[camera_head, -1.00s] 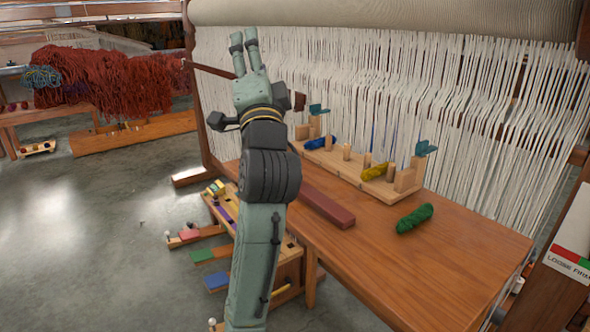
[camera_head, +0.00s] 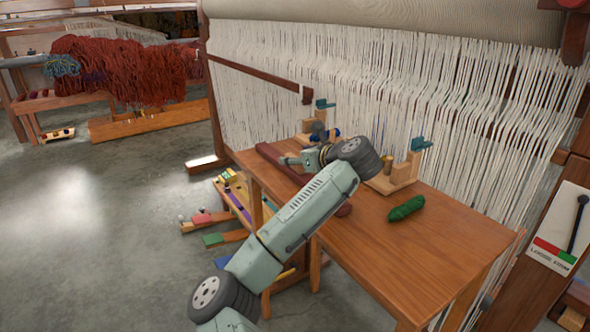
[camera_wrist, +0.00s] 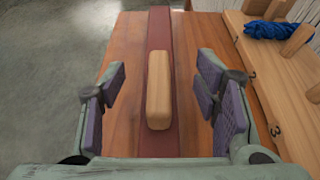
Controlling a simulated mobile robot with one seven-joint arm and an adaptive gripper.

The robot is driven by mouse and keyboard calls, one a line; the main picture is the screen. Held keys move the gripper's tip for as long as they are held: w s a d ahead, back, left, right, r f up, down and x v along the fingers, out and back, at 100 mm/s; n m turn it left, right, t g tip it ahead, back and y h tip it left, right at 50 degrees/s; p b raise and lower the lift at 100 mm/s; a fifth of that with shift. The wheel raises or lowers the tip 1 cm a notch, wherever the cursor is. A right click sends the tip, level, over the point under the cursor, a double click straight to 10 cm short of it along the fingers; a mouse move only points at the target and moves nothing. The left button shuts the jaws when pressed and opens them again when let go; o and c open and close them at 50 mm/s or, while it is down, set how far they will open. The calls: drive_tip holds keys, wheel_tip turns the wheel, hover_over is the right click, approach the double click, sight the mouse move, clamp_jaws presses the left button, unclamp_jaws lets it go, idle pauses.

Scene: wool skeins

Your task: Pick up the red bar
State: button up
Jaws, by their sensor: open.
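The red bar (camera_head: 271,156) lies lengthwise on the wooden table. In the wrist view the dark red bar (camera_wrist: 159,28) runs up the middle of the picture. A pale wooden block (camera_wrist: 158,90) sits over its middle; I cannot tell whether it is fixed to the bar. My gripper (camera_wrist: 162,84) is open and empty, with a purple-padded finger on each side of the block and bar, apart from both. It also shows low over the table in the head view (camera_head: 287,160).
A wooden rack (camera_head: 402,180) with pegs stands right of the bar; a blue skein (camera_wrist: 274,30) lies on it. A green skein (camera_head: 406,208) lies on the table's right part. White loom threads (camera_head: 420,90) hang behind. The table's near right is clear.

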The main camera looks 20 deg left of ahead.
drive_tip(key=p+x, duration=0.1)
drive_tip(key=x, duration=0.4)
drive_tip(key=shift+f+p, duration=0.2)
drive_tip(key=shift+p, duration=0.1)
drive_tip(key=shift+c, duration=0.2)
clamp_jaws()
